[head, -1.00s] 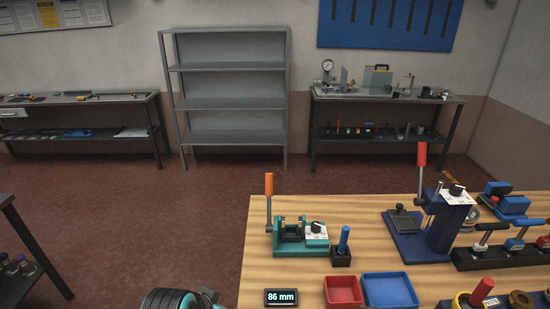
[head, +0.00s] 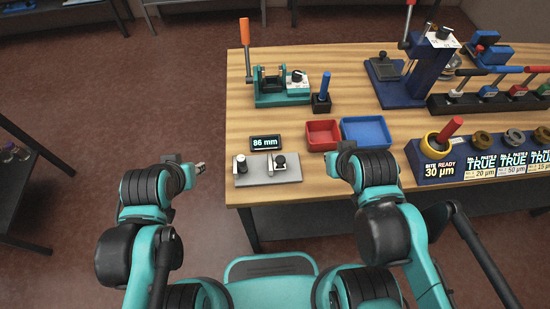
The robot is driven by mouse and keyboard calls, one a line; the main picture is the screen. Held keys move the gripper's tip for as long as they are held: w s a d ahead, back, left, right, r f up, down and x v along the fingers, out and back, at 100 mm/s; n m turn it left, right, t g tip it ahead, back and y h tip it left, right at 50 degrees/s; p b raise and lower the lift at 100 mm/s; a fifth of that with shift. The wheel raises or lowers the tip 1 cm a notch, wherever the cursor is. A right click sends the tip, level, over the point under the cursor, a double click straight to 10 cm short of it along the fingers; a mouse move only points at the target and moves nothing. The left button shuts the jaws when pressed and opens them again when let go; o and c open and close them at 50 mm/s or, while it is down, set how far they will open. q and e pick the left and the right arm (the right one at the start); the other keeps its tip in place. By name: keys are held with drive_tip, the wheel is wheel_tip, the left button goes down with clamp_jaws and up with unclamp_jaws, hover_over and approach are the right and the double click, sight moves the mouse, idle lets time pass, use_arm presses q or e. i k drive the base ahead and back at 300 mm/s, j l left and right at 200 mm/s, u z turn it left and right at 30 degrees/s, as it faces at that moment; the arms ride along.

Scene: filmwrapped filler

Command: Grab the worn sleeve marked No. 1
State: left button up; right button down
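I cannot make out for sure which thing is the worn sleeve marked No. 1. A grey plate (head: 267,172) at the table's front left bears two small dark-and-light pieces, one at its left (head: 241,164) and one at its right (head: 280,162); their markings are too small to read. My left gripper (head: 199,168) is left of this plate, beyond the table's left edge, and touches nothing there. My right gripper (head: 345,148) is by the front of the blue tray, mostly hidden by its own wrist. The finger gap of neither gripper shows clearly.
An "86 mm" display (head: 265,143) stands behind the plate. A red tray (head: 323,146) and a blue tray (head: 366,121) lie to its right. A teal clamp device (head: 282,99) stands behind. A dark blue stand (head: 428,180) with labelled rings is at right.

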sight(243, 168)
drive_tip(key=k+j+z, duration=0.15)
drive_tip(key=j+z, duration=0.25)
drive_tip(key=k+j+z, duration=0.2)
drive_tip(key=z, duration=0.15)
drive_tip(key=k+j+z, duration=0.2)
drive_tip(key=z, duration=0.2)
drive_tip(key=j, duration=0.1)
